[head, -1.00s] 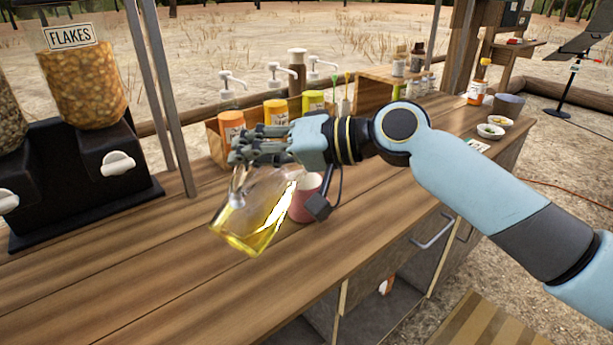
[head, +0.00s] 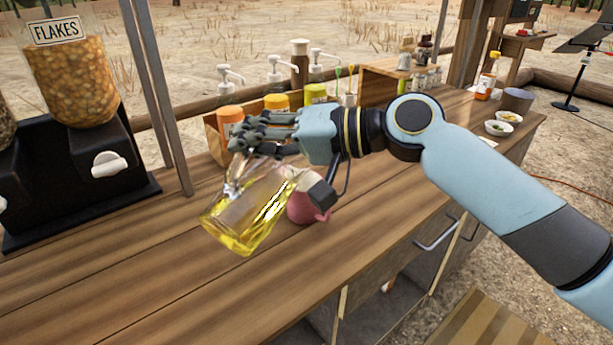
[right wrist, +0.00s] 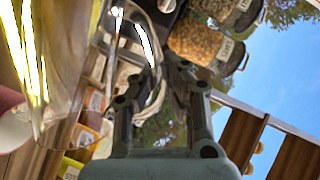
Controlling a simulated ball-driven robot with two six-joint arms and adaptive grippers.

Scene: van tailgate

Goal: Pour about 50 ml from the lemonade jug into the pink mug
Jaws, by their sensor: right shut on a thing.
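The lemonade jug (head: 245,212) is clear glass with yellow liquid. It is tilted, with its upper end toward the pink mug. My right gripper (head: 240,160) is shut on the jug by its handle side and holds it over the counter. The jug also fills the left of the right wrist view (right wrist: 60,70), with the gripper fingers (right wrist: 160,90) beside it. The pink mug (head: 308,208) stands on the counter just right of the jug, partly hidden by the jug and my wrist. I cannot tell whether liquid is flowing. My left gripper is not in view.
A flakes dispenser (head: 75,85) stands at the left. A wooden caddy (head: 213,146) with orange- and yellow-topped jars and pump bottles is behind my gripper. Small bowls (head: 500,127) sit at the right end. The front counter (head: 120,285) is clear.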

